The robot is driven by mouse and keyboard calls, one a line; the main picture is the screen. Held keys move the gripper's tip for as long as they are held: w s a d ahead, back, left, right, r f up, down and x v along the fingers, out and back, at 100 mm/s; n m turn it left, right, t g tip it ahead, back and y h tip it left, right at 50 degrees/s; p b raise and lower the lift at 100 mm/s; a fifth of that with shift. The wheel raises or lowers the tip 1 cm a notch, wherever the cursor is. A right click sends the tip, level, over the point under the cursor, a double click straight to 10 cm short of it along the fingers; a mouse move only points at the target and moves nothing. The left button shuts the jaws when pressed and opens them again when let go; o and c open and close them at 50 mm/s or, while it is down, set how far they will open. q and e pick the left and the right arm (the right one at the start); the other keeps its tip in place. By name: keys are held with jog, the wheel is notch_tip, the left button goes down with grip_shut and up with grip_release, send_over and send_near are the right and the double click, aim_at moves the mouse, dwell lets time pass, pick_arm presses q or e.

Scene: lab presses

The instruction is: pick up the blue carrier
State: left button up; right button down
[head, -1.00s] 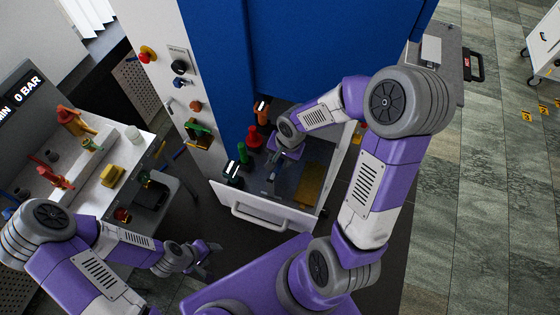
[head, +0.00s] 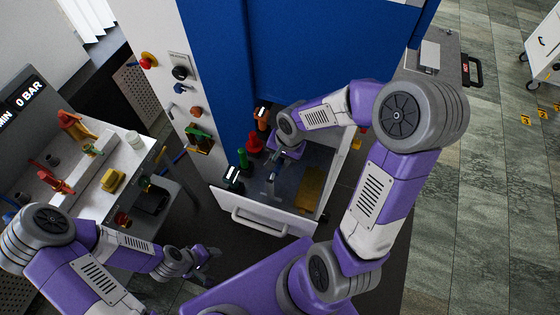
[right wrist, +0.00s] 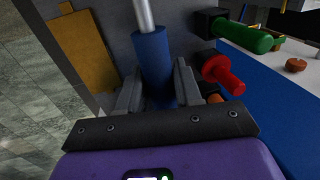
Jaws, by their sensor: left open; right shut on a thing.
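The blue carrier (right wrist: 152,62) shows in the right wrist view as a blue cylinder with a metal rod at its far end. It lies between the two fingers of my right gripper (right wrist: 158,90), which is shut on it. In the head view my right gripper (head: 272,178) reaches down into the open white drawer (head: 262,213), and the carrier is mostly hidden there. My left gripper (head: 207,254) is open and empty, low in front of the drawer's left side.
A yellow piece (head: 311,188) lies at the drawer's right. Red (head: 255,143) and green (head: 243,158) pieces stand at its left, close to my right gripper. The blue press front (head: 320,50) rises behind. A cluttered side bench (head: 112,150) stands at left.

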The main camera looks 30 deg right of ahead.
notch_tip(320, 180, up, 15)
jog(key=p, duration=0.1)
dwell(0.3)
jog(key=shift+f, duration=0.1)
dwell(0.4)
